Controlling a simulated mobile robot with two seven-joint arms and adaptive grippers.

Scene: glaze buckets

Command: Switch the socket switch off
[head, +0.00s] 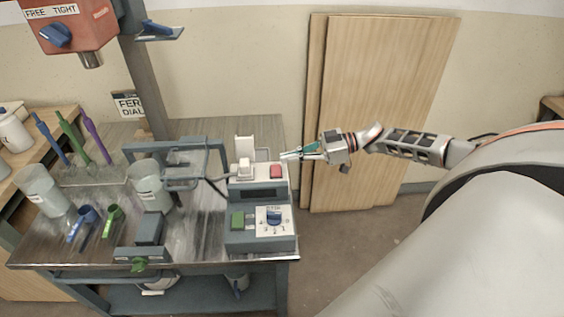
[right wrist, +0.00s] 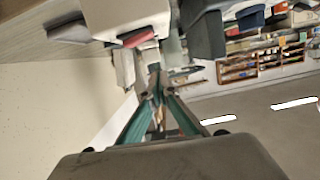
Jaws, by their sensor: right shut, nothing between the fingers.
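A grey control box (head: 262,195) stands at the right end of the metal bench. A red switch (head: 277,171) sits on its top right; a red part also shows under a white block in the right wrist view (right wrist: 138,38). A white plug (head: 243,169) with a dark cable sits left of it, and a white upright plate (head: 245,146) stands behind. I cannot tell which part is the socket switch or its position. My right gripper (head: 287,156) is shut and empty, just behind and right of the red switch; its fingertips (right wrist: 156,80) are close to pale parts. My left gripper is out of view.
Wooden boards (head: 375,100) lean on the wall behind my right arm.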

